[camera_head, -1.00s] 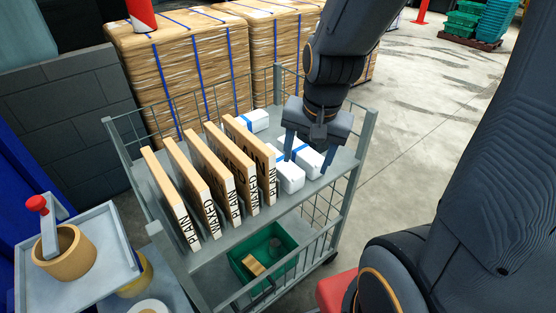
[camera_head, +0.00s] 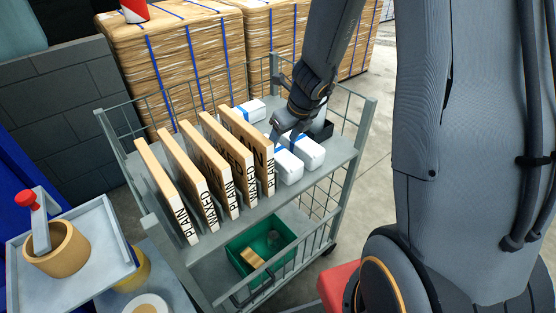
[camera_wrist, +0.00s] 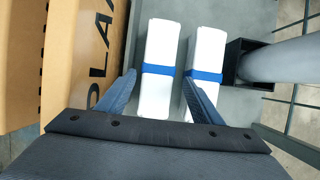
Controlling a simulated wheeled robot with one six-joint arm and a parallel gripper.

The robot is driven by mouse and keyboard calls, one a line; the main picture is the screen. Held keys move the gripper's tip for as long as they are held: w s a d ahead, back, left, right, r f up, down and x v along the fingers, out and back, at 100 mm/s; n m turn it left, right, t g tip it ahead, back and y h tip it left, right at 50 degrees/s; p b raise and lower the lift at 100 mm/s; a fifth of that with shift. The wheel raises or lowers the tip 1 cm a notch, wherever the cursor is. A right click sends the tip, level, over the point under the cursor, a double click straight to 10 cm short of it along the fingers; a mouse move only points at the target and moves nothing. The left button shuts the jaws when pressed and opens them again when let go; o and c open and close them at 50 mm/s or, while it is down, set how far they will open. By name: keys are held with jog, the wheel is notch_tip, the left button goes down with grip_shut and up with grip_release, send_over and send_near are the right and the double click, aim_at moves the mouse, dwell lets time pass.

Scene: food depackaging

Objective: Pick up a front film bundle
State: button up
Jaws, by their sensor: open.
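Two white film bundles with blue bands lie side by side on the cart's upper shelf, the left one (camera_head: 288,168) next to the cartons and the right one (camera_head: 311,155) beside it. Another white bundle (camera_head: 254,108) lies farther back. My gripper (camera_head: 284,138) is open above the back part of the front pair. In the wrist view the left bundle (camera_wrist: 155,98) shows between my open fingers (camera_wrist: 159,77), and the right bundle (camera_wrist: 209,48) shows partly behind the right finger. Contact with either bundle cannot be told.
Several upright cardboard cartons (camera_head: 212,165) stand in a row close left of the bundles. A black holder (camera_wrist: 238,62) with a grey cylinder stands right of them. The cart's wire sides (camera_head: 347,165) bound the shelf. A green crate (camera_head: 262,255) sits on the lower shelf.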

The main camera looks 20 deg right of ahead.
aim_at(277, 150)
jog(key=b+x, duration=0.2)
jog(key=x, duration=0.4)
jog(key=shift+w+a+f+b, duration=0.25)
jog(key=shift+f+b, duration=0.05)
jog(key=shift+b, duration=0.05)
jog(key=shift+c, duration=0.3)
jog(key=c, duration=0.8)
jog(key=shift+r, duration=0.1)
